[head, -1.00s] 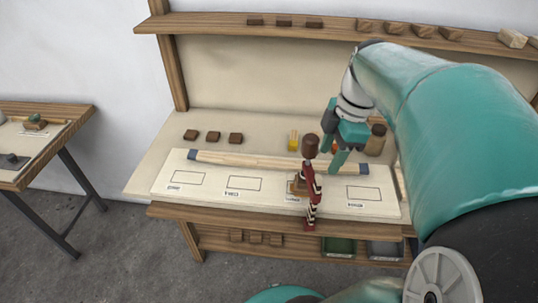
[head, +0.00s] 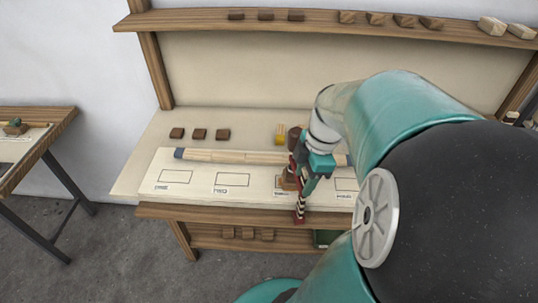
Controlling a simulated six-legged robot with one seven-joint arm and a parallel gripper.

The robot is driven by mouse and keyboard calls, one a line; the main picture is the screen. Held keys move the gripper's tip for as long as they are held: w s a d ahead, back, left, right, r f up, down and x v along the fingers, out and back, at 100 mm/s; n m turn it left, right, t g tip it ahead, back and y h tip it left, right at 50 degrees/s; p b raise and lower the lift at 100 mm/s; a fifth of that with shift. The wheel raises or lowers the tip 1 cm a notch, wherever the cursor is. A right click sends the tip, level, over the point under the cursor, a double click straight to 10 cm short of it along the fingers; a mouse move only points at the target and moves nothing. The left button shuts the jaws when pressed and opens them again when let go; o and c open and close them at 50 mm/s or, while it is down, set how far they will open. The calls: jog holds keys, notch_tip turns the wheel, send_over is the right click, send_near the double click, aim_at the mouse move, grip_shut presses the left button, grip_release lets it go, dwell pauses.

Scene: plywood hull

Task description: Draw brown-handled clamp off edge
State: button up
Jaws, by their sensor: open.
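The brown-handled clamp (head: 300,207) stands upright at the front edge of the workbench, its dark red body reaching below the board's edge. Its brown handle (head: 294,139) shows at the top, partly behind my gripper. My gripper (head: 304,188) is open and close beside the clamp on its right, overlapping it in the picture. I cannot tell whether the fingers touch it or stand around it. A small brown block (head: 287,182) sits on the board beside the clamp.
The pale board (head: 200,186) has outlined rectangles with labels. A wooden rod with blue ends (head: 225,156) lies across it. A shelf (head: 330,29) with blocks runs above. A side table (head: 40,140) stands left.

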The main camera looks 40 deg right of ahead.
jog(key=shift+c, duration=0.2)
grip_shut()
jog(key=shift+s+a, duration=1.6)
jog(key=shift+a, duration=0.25)
jog(key=shift+s+a+r, duration=0.1)
jog(key=shift+s+a, duration=1.5)
jog(key=shift+a, duration=0.25)
